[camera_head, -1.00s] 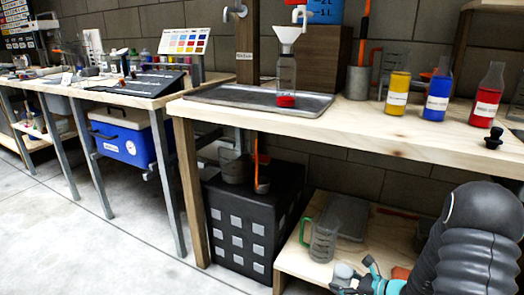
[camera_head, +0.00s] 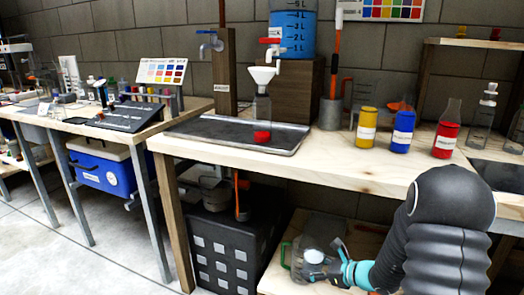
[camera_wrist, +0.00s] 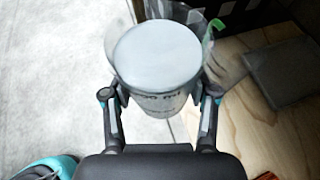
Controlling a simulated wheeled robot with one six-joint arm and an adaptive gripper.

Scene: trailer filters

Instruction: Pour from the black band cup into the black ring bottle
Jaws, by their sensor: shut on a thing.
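My gripper (camera_wrist: 160,105) is shut on a clear cup (camera_wrist: 165,105) with dark "ml" lettering and a pale grey round top or content. I cannot make out a black band on it. In the head view my gripper (camera_head: 330,268) and this pale-topped cup (camera_head: 314,256) are in front of the green-handled jug at the low shelf. No bottle with a clear black ring can be made out. A clear bottle (camera_head: 262,108) with a red bottom stands under a white funnel (camera_head: 262,77) on the dark tray. Another clear bottle (camera_head: 481,118) stands at the right.
The jug's green handle (camera_head: 284,256) shows on the low wooden shelf (camera_head: 275,280). Yellow (camera_head: 364,128), blue (camera_head: 402,130) and red (camera_head: 445,138) bottles stand on the bench (camera_head: 300,160). A blue tank (camera_head: 293,35) is behind the tray (camera_head: 220,133). Bench front is clear.

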